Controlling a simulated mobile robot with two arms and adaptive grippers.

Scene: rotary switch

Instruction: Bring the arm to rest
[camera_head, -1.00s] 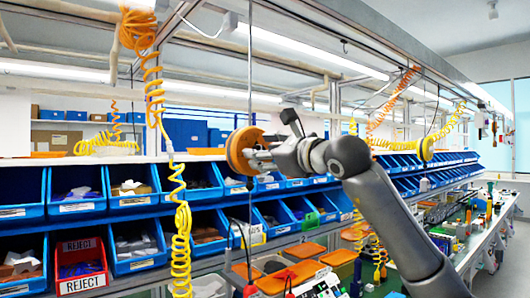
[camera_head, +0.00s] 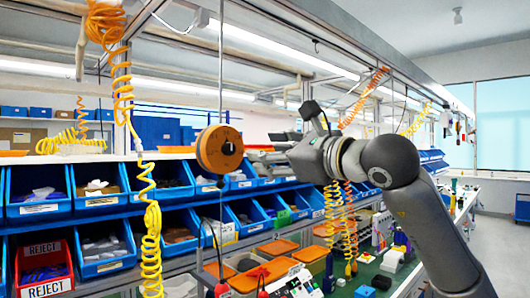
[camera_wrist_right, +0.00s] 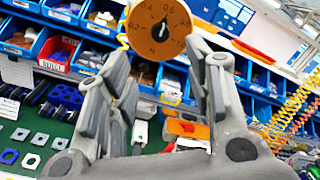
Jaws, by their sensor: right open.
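The rotary switch is an orange round dial (camera_head: 219,149) on a thin vertical rod, left of my right arm in the head view. In the right wrist view the dial (camera_wrist_right: 162,26) shows its marked face and pale central pointer at the top, beyond the fingertips. My right gripper (camera_head: 262,152) points left towards the dial, a little apart from it; its fingers look small and blend with the bins behind. In the right wrist view my right gripper (camera_wrist_right: 158,85) is open, with nothing held between its fingers. My left gripper is in neither view.
Rows of blue bins (camera_head: 100,198) and a red reject bin (camera_head: 44,268) stand behind and left. Yellow coiled hoses (camera_head: 151,230) hang left of the dial. A green-topped bench (camera_head: 385,272) with small parts lies below my right arm. Open floor shows at far right.

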